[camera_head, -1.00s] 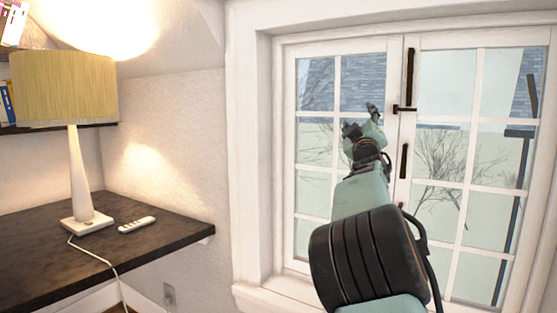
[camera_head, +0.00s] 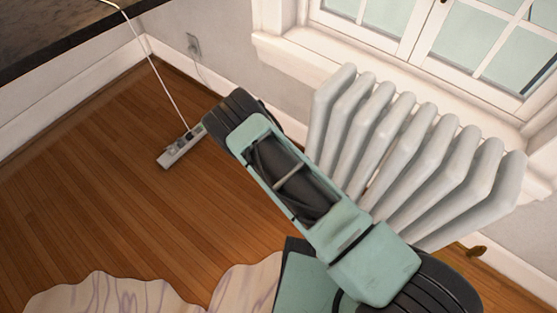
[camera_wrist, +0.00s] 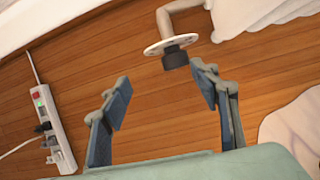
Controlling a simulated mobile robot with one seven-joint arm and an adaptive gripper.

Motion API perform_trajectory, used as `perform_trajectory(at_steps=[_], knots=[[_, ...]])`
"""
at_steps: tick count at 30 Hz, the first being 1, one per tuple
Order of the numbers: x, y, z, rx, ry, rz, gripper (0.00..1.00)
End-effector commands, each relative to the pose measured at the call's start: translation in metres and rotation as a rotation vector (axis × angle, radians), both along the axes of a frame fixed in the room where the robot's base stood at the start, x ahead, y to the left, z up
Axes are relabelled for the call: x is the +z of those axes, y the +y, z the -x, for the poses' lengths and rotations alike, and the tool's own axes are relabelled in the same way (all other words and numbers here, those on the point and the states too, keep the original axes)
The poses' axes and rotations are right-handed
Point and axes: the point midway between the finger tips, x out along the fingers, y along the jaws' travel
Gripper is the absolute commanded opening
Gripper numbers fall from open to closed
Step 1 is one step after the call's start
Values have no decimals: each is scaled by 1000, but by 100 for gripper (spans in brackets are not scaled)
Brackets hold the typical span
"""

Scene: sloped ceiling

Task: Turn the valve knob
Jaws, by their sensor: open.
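In the wrist view, the valve knob (camera_wrist: 176,58) is a short black cylinder on a round pale disc (camera_wrist: 165,45). A bent pale pipe (camera_wrist: 184,18) leads up from it. My gripper (camera_wrist: 165,80) is open and empty. Its two fingers point toward the knob, which shows near the top, between the fingers' directions and closer to the right fingertip. I see no contact. In the head view, the white radiator (camera_head: 345,125) stands under the window. My arm crosses in front of its left end there, and my gripper and the knob are hidden.
A power strip (camera_head: 181,150) with plugs lies on the wooden floor left of my arm; it also shows in the wrist view (camera_wrist: 54,130). A patterned rug (camera_head: 130,295) lies in front.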

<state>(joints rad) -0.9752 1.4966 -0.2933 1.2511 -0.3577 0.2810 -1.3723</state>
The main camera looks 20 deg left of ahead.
Motion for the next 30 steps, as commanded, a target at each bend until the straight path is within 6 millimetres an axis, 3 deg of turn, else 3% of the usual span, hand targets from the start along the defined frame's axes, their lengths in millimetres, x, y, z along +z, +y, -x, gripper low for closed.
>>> perform_trajectory(at_steps=[2, 5, 18, 24, 30], knots=[[-15, -6, 18, 38, 28, 43, 56], [-28, -10, 24, 55, 42, 63, 56], [-100, -21, -3, 51, 41, 60, 56], [-117, -24, -12, 51, 40, 60, 56], [-120, -24, -13, 51, 40, 59, 56]])
